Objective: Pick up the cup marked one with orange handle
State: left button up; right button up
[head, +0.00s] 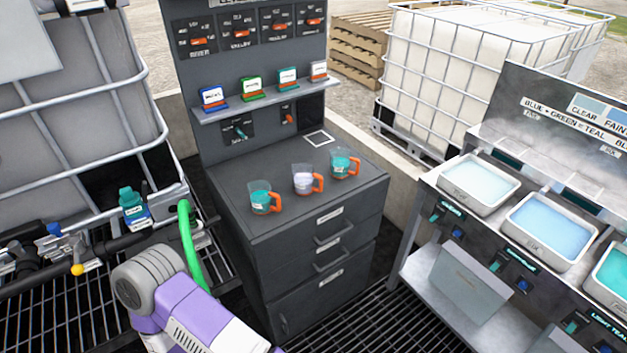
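Three clear cups with orange handles stand upright in a slanting row on top of the dark grey cabinet (240,176). The nearest, at left, is a teal-filled cup (260,199). The middle one is a cup with pale whitish contents (302,182). The farthest, at right, is another teal-filled cup (341,162). The markings on the cups are too small to read, so I cannot tell which is marked one. Neither of my grippers shows; a purple and grey link of my arm is at the lower left.
A shelf (262,105) with several small labelled card stands is behind the cups. A white-outlined square (318,138) lies on the cabinet top. At right is a bench with trays (478,208).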

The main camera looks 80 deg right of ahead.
aim_at(303, 174)
jog(key=z, duration=2.65)
